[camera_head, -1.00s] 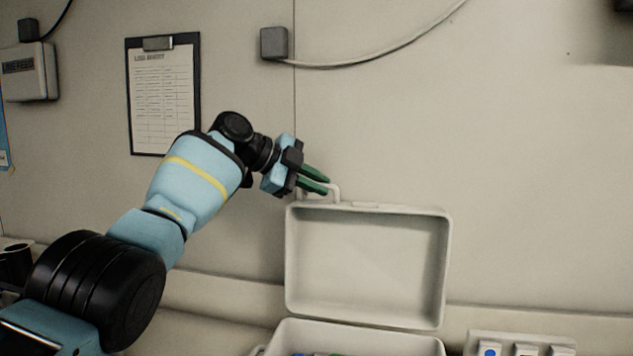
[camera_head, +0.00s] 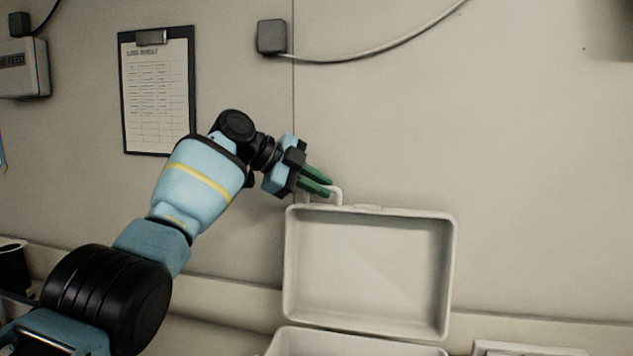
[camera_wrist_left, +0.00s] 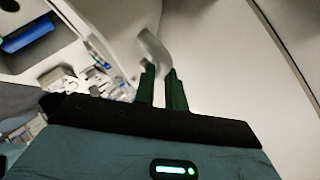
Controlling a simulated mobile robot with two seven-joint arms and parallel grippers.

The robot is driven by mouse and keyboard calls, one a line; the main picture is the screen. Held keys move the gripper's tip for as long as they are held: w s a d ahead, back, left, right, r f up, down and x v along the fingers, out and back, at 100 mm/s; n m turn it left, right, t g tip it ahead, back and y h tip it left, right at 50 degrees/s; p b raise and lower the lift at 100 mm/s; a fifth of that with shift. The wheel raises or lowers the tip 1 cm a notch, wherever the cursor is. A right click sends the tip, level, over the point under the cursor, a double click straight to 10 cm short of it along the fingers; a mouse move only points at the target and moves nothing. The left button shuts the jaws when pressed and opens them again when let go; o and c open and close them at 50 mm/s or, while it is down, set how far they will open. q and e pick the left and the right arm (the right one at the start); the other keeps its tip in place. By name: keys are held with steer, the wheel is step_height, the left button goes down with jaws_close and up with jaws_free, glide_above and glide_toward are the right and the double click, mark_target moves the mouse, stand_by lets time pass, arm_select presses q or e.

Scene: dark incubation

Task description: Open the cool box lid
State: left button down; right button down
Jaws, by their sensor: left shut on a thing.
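The cool box lid (camera_head: 368,268) stands upright, swung up from the white cool box (camera_head: 345,345), with its hollow inner side facing me in the head view. A pale loop handle (camera_head: 336,194) sticks up at the lid's top left edge. My left gripper (camera_head: 318,182) has green fingers at that handle and is shut on it. In the left wrist view the handle (camera_wrist_left: 155,50) curves up from between the green fingertips (camera_wrist_left: 160,82). Most of the box body is below the head view's edge. My right gripper is not in view.
The wall behind carries a clipboard (camera_head: 158,92), a small dark box with a cable (camera_head: 271,37) and a grey unit (camera_head: 22,70). A dark cup (camera_head: 14,266) stands at the far left. A pale tray (camera_head: 530,348) is partly cut off at lower right.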

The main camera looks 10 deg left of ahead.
arm_select(q)
steer(key=shift+w+a+r+t, duration=0.25)
steer(key=shift+r+t, duration=0.05)
steer(key=shift+r, duration=0.3)
steer(key=c, duration=1.9)
jaws_free()
steer(key=o, duration=0.4)
steer(key=shift+w+d+f, duration=0.2)
steer(key=shift+w+f, duration=0.35)
steer(key=shift+w, duration=0.3)
steer(key=shift+o, duration=0.2)
steer(key=shift+s, duration=0.15)
steer(key=shift+v, duration=3.85)
steer(key=shift+f, duration=0.1)
